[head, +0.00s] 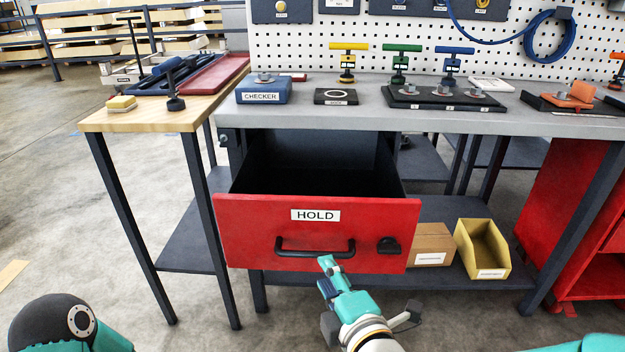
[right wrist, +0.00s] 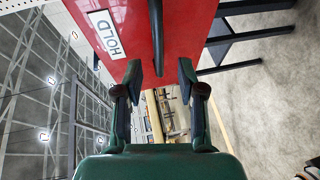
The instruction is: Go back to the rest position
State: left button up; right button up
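The red drawer marked HOLD (head: 250,235) is pulled out from under the grey bench, and its dark inside shows empty as far as I can see. Its black bar handle (head: 300,252) is on the front. In the right wrist view, the two fingers of my right gripper (right wrist: 160,72) are apart, with the handle (right wrist: 157,35) showing in the gap. I cannot tell if they touch it. My left gripper is out of view; only part of my left arm shows at the lower left.
A wooden table (head: 160,118) adjoins at left. A red cabinet (head: 560,200) stands at right.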

jog(key=d+f+m+g+h, duration=0.25)
jog(key=d+f, duration=0.25)
jog(key=f, duration=0.6)
jog(key=d+f+m+g+h, duration=0.1)
jog(key=d+f+g, duration=0.3)
jog(key=f, duration=0.7)
jog(key=s+a+f+m+g+y, duration=0.1)
jog(key=s+f+m+g+y, duration=0.2)
jog(key=s+f+m+g, duration=0.8)
jog(key=s+r+m+t+p, duration=0.1)
jog(key=s+r+m+p, duration=0.2)
jog(key=r+p, duration=0.8)
jog(key=s+r+m+t+p, duration=0.2)
jog(key=r+m+p, duration=0.3)
jog(key=r+p, duration=0.7)
jog(key=s+p, duration=0.1)
jog(key=p, duration=0.6)
jog(key=shift+s+a+r, duration=0.15)
jog(key=shift+s+a, duration=0.05)
jog(key=shift+a, duration=0.2)
dwell(1.3)
